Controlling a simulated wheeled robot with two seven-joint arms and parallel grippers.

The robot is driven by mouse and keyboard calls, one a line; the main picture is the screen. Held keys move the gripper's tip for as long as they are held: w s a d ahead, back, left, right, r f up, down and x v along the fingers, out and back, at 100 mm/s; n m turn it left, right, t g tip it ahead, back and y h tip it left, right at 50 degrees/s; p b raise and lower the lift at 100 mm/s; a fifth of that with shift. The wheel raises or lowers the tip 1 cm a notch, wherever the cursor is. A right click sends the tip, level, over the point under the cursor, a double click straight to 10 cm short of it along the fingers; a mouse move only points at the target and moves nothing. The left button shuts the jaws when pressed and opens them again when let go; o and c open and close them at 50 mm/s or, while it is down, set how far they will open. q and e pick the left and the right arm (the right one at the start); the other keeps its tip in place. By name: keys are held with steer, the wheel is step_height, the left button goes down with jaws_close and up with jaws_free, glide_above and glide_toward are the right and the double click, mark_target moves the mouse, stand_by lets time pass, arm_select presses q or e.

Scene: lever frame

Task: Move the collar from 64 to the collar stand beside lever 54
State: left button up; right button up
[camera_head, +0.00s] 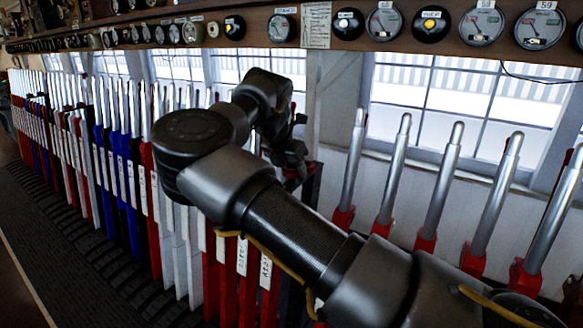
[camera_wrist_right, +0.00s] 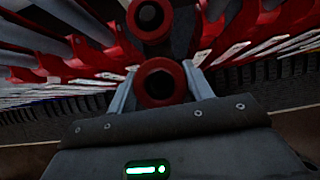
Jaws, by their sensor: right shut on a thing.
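My right gripper (camera_wrist_right: 160,90) is shut on a red collar (camera_wrist_right: 160,72), a ring with a dark hole, seen from above between the two grey fingers in the right wrist view. A second red ring (camera_wrist_right: 150,14) sits just beyond it at the top of that view; I cannot tell whether the two touch. In the head view my right arm reaches in from the lower right, and its gripper (camera_head: 290,160) is dark and partly hidden by the wrist. I cannot read which lever is 54 or 64, and cannot identify the stand. My left gripper is out of view.
A long row of levers with red, blue and white lower parts (camera_head: 125,170) runs away to the left. Several steel-handled levers with red bases (camera_head: 437,190) stand at the right. A wooden shelf (camera_head: 420,50) with gauges runs above. Windows lie behind.

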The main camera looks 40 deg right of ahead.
steer(key=shift+f+b, duration=0.3)
steer(key=shift+f, duration=0.7)
steer(key=o, duration=1)
steer(key=shift+o, duration=0.7)
